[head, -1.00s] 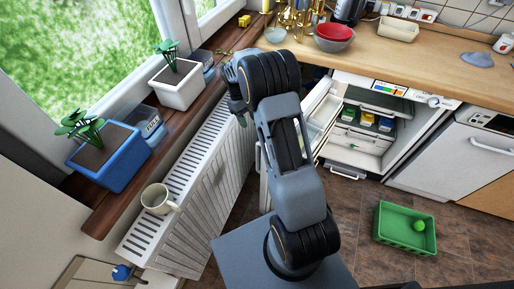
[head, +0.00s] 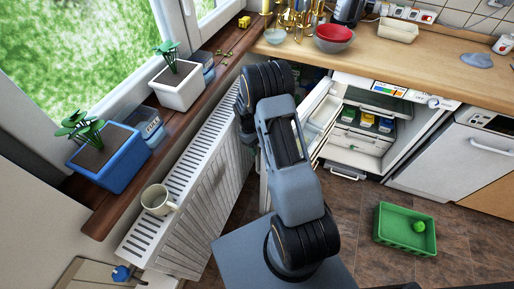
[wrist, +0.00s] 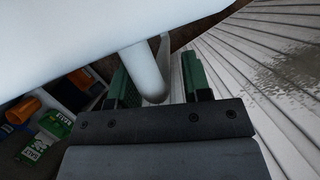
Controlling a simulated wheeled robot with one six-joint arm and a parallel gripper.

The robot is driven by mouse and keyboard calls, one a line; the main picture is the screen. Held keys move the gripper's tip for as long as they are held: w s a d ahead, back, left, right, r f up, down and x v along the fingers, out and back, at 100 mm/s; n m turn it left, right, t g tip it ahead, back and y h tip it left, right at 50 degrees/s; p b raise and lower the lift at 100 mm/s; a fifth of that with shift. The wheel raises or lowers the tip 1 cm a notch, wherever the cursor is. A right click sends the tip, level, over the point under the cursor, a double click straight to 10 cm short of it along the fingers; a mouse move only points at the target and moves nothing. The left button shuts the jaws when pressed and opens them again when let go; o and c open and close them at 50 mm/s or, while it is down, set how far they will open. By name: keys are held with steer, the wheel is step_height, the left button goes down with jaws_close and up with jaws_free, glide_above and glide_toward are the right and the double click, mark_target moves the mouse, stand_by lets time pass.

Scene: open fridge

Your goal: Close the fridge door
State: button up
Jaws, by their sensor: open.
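The fridge (head: 341,146) stands open under the counter at the right of my arm in the head view. Its white door (head: 318,110) is swung out to the left, with its inner shelves showing and its left part hidden behind my arm. In the wrist view the door (wrist: 90,35) fills the upper left as a large white surface. A rounded white bar (wrist: 145,72), seemingly the door handle, reaches between the green fingers of my gripper (wrist: 158,80). The fingers are apart, one on either side of the bar; I cannot tell whether they touch it. The fingertips are hidden in the head view.
A white radiator (head: 190,190) stands close to the left of my arm and lines the right of the wrist view.

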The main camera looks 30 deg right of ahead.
steer(key=shift+c, duration=0.2)
jaws_close()
stand_by(0.3)
